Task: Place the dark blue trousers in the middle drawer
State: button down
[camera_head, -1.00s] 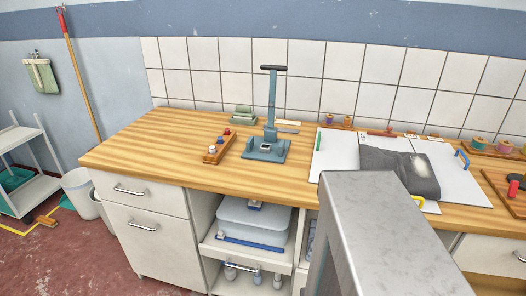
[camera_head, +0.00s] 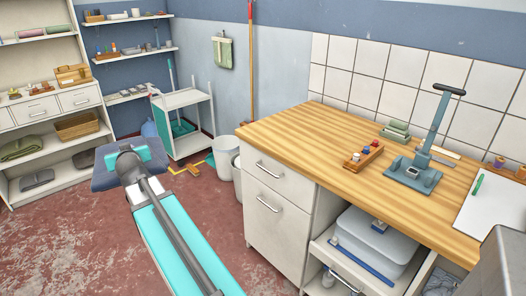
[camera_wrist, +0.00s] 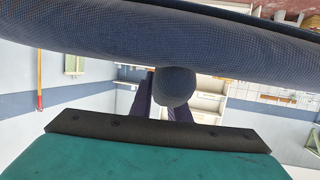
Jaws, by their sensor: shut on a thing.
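Dark blue folded cloth, which looks like the trousers (camera_head: 112,178), hangs at the end of my arm over the floor at left in the head view. My gripper (camera_head: 131,155) is shut on it; the fingertips are partly hidden. In the wrist view the dark blue fabric (camera_wrist: 130,45) spans the top, close to the camera. At far left, a white shelf unit has a row of drawers, and the middle drawer (camera_head: 36,109) looks shut. The cloth is apart from the unit, in front and to its right.
The wooden counter (camera_head: 330,140) stands at right, with its own drawers below. A white trolley (camera_head: 187,98) and bins (camera_head: 222,150) stand behind my arm. Folded cloths and a basket (camera_head: 77,125) lie on the lower shelves. The red floor at lower left is clear.

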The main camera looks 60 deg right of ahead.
jog(key=s+d+r+m+g+h+p, duration=0.1)
jog(key=s+d+m+g+h, duration=0.15)
jog(key=s+d, duration=0.6)
jog(key=s+d+m+g+h, duration=0.2)
jog(key=s+d+m, duration=0.1)
jog(key=d, duration=1.1)
jog(key=s+d+r+m+g+h+p, duration=0.15)
jog(key=s+d, duration=0.35)
jog(key=d, duration=0.6)
jog(key=s+d+r+m+g, duration=0.1)
jog(key=s+d+m+g, duration=0.2)
jog(key=s+d, duration=0.5)
jog(key=s+d+r+m+g+h, duration=0.1)
jog(key=s+d+m+g, duration=0.2)
jog(key=s+d, duration=0.5)
jog(key=s+d+r+m+g, duration=0.1)
jog(key=s+d+g, duration=0.4)
jog(key=s, duration=1.1)
jog(key=d+m, duration=0.1)
jog(key=d, duration=0.1)
jog(key=shift+s+d+r+m+h+p, duration=0.2)
jog(key=shift+s+d+m+h+p, duration=0.15)
jog(key=shift+d+m+h+p, duration=0.05)
notch_tip(320, 180, down, 6)
jog(key=p, duration=0.1)
jog(key=shift+f, duration=0.15)
jog(key=shift+f+p, duration=0.5)
jog(key=shift+f, duration=1.4)
